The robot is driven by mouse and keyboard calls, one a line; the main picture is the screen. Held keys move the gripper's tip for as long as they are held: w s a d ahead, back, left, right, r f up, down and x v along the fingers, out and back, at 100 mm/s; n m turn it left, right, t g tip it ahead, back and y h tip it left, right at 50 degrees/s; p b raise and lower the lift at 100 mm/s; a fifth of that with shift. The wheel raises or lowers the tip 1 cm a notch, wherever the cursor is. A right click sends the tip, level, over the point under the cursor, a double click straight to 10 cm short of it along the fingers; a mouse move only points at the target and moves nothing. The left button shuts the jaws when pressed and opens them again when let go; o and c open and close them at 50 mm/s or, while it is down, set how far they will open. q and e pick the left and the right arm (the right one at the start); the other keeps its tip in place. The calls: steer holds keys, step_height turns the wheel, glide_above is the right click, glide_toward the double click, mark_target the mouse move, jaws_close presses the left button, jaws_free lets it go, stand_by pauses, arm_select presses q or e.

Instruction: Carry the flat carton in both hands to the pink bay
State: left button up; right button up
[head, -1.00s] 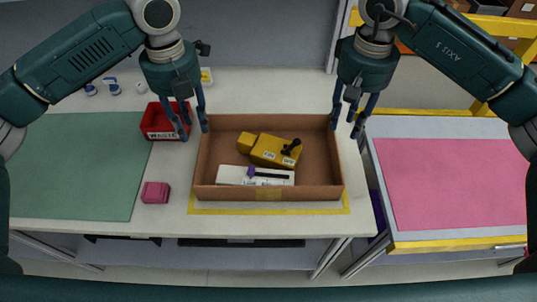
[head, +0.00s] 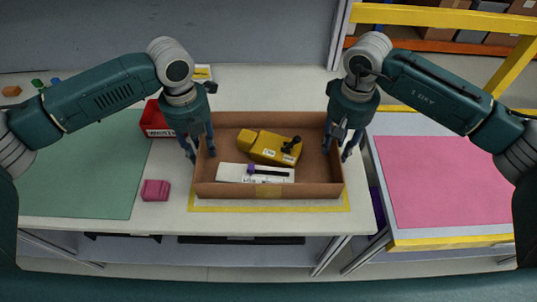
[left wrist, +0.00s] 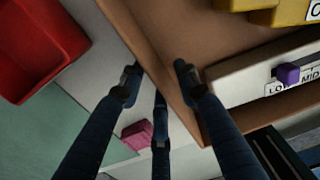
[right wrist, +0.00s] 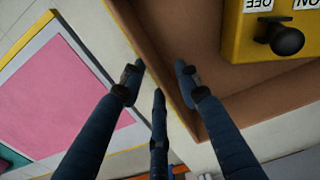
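The flat carton (head: 225,190) is an open brown box on the white table, inside a yellow outline. It holds a yellow switch unit (head: 270,147) and a white slider module (head: 232,172). My left gripper (head: 202,156) is open at the carton's left wall, its fingers on either side of that wall in the left wrist view (left wrist: 158,78). My right gripper (head: 337,154) is open at the right wall, its fingers astride it in the right wrist view (right wrist: 160,76). No clear contact shows. The pink bay (head: 440,180) lies on a separate surface at the right.
A red bin (head: 155,118) stands behind left of the carton, and a pink block (head: 155,190) lies front left. A green mat (head: 80,180) covers the table's left. A gap separates the table from the bay's stand, which has a yellow front edge (head: 455,242). The bay is empty.

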arm_select(q)
jaws_close()
arm_select(e)
jaws_close()
arm_select(q)
steer(key=shift+r, duration=0.15)
arm_select(e)
steer(key=shift+r, duration=0.15)
